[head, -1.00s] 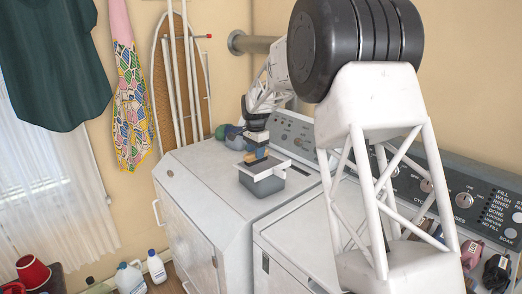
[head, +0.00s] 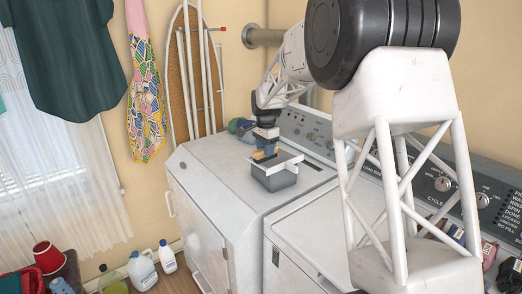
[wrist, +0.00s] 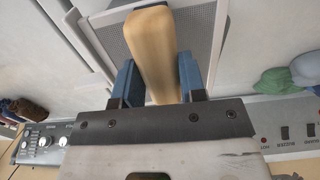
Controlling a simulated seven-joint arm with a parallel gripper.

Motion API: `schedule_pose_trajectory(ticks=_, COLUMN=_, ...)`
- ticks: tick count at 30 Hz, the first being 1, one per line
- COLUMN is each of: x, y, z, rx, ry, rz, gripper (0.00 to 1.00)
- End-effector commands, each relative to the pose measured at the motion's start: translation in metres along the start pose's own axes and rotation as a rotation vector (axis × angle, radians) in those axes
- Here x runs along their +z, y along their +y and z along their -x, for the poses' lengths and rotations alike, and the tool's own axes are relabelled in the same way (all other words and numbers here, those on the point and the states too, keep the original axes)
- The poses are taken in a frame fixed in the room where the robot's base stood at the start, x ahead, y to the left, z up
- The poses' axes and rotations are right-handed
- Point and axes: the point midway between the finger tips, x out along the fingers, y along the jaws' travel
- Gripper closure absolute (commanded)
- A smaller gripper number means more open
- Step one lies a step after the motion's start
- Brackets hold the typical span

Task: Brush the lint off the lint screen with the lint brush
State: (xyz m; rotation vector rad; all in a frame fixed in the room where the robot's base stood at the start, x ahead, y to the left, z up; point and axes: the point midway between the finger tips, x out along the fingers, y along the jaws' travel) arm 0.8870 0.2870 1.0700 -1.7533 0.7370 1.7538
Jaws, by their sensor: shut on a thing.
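The lint screen (head: 287,160) has a white frame and lies across the top of a grey bin (head: 275,180) on the left machine. In the wrist view its grey mesh (wrist: 204,38) shows on both sides of the brush. My gripper (head: 266,145) is above the screen, with its blue fingers shut on the wooden handle of the lint brush (wrist: 152,48). The brush's tan wood also shows in the head view (head: 261,154). Its bristles are hidden, so I cannot tell whether they touch the mesh. No lint can be made out.
Green and blue-grey bundles (head: 243,129) lie behind the bin, near the control panel (head: 305,130). The white machine top (head: 215,160) is clear left of the bin. Jugs (head: 142,270) stand on the floor at lower left.

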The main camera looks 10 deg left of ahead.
Motion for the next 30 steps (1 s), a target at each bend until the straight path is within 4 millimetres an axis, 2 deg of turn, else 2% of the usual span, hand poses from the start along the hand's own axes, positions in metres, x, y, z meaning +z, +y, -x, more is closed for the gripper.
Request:
schedule_pose_trajectory(ticks=24, x=-0.075, y=-0.001, z=-0.001, rx=-0.001, ry=0.001, rz=-0.002, gripper=0.84)
schedule_pose_trajectory(ticks=30, x=-0.089, y=-0.001, z=-0.001, rx=-0.001, ry=0.000, rz=-0.001, gripper=0.84)
